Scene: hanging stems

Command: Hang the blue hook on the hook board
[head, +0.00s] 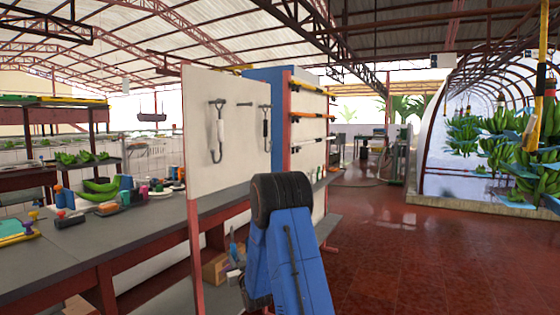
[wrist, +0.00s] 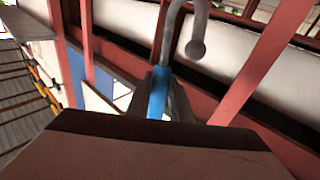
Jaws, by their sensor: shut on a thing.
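The blue hook shows in the wrist view, with a blue handle (wrist: 158,90) and a grey metal crook that curves up to a rounded tip. My gripper (wrist: 160,98) is shut on the blue handle, one dark finger on each side. The hook board (head: 200,155) is the upright pale panel in the middle of the head view. A white-handled hook (head: 220,133) and a dark-handled hook (head: 265,130) hang on it. A bare peg (head: 244,104) sticks out between them.
A long grey workbench (head: 70,250) with red legs runs left of the board, holding bananas (head: 100,188) and small items. A red post (head: 194,235) edges the board. Red floor (head: 400,250) lies open to the right. Red beams cross close behind the hook in the wrist view.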

